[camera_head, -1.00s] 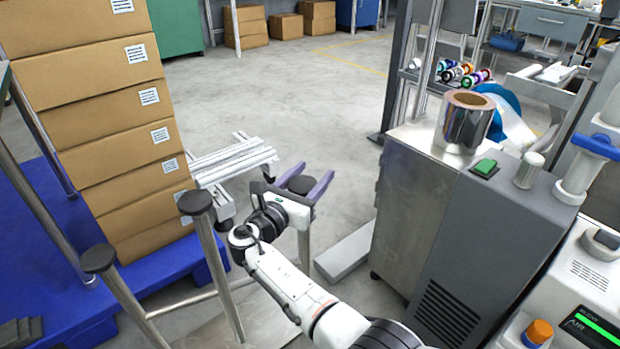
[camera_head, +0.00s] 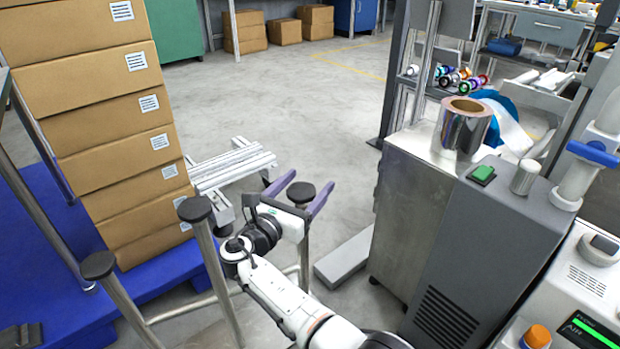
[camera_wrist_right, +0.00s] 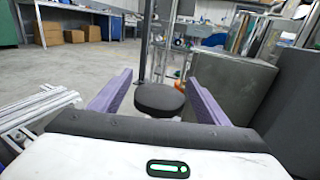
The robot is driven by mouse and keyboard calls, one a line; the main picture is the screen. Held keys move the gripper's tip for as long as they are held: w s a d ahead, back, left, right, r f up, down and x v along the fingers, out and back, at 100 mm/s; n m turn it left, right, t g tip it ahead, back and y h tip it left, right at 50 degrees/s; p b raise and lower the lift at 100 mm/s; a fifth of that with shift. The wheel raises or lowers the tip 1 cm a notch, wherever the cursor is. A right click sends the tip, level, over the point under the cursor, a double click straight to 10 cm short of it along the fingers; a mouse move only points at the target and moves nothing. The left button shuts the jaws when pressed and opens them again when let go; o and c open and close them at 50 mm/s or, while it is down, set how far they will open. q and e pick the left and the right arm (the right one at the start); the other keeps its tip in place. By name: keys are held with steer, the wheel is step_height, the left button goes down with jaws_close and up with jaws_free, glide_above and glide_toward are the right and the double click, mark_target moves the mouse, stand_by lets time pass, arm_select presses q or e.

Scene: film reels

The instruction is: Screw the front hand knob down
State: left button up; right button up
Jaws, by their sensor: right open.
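My right gripper (camera_head: 311,180) is open, its purple fingers on either side of a round black knob-like cap (camera_head: 300,192) on a metal post. In the right wrist view the black cap (camera_wrist_right: 159,99) sits between the fingers, with a visible gap on both sides. Two similar black caps top slanted metal posts to the left: one nearer the gripper (camera_head: 194,209), one farther left (camera_head: 98,264). I cannot tell which part the task calls the front hand knob. A pale knob (camera_head: 525,175) stands on the grey machine at right. My left gripper is out of view.
Stacked cardboard boxes (camera_head: 115,130) stand on a blue pallet (camera_head: 150,290) at left. Pale metal bars (camera_head: 232,165) lie behind my gripper. The grey machine (camera_head: 490,240) with a shiny film reel (camera_head: 463,128) on top stands at right. Open floor lies behind.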

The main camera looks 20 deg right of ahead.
mark_target(293, 199)
steer(key=p+v, duration=0.1)
steer(key=v, duration=0.4)
steer(key=shift+r, duration=0.15)
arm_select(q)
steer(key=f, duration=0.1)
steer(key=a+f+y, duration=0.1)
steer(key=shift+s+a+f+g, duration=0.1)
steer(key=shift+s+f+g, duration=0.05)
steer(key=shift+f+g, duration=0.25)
arm_select(e)
steer(key=shift+s+a, duration=0.2)
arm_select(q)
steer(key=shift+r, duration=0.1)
